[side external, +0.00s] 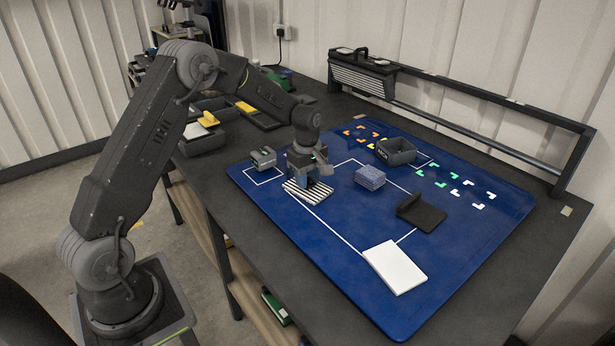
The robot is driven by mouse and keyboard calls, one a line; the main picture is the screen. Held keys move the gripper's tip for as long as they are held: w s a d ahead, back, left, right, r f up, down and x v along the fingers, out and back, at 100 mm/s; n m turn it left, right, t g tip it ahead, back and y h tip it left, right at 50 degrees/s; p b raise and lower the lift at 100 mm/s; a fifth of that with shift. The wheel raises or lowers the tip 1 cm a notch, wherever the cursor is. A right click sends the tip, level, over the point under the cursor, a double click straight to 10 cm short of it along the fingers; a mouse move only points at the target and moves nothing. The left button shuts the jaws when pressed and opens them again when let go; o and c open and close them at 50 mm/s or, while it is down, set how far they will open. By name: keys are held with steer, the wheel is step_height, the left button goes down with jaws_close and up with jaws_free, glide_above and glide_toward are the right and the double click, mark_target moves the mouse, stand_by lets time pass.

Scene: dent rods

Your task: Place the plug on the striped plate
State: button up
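The striped plate (300,195) lies on the blue mat, with black and white stripes and its near part showing. My gripper (311,178) points down right over it, at or just above its surface. A small blue-grey piece (303,178), possibly the plug, shows at the fingers over the plate. The fingers partly cover it, and I cannot tell whether they grip it or whether it touches the plate. The finger gap is too small and dark to read.
A dark rail (480,115) runs along the back. The mat's near left is clear.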

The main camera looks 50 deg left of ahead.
steer(key=o, duration=0.5)
steer(key=shift+c, duration=0.2)
steer(key=s+d+r+m+t, duration=0.1)
steer(key=s+d+r+m, duration=0.1)
steer(key=r, duration=0.7)
steer(key=s+d+r+m, duration=0.1)
steer(key=s+d+r, duration=0.1)
steer(key=r, duration=0.7)
steer(key=s+d+r+m+t, duration=0.2)
steer(key=s+d+r+m, duration=0.35)
steer(key=s, duration=0.35)
steer(key=s+d+f+m+t, duration=0.1)
steer(key=s+d+m, duration=0.2)
steer(key=s, duration=0.5)
steer(key=s+d+f+m+t, duration=0.1)
steer(key=s+d+m, duration=0.2)
steer(key=s+m, duration=0.3)
steer(key=shift+s+d+f+t, duration=0.2)
steer(key=shift+s+f+t, duration=0.15)
steer(key=shift+s, duration=0.5)
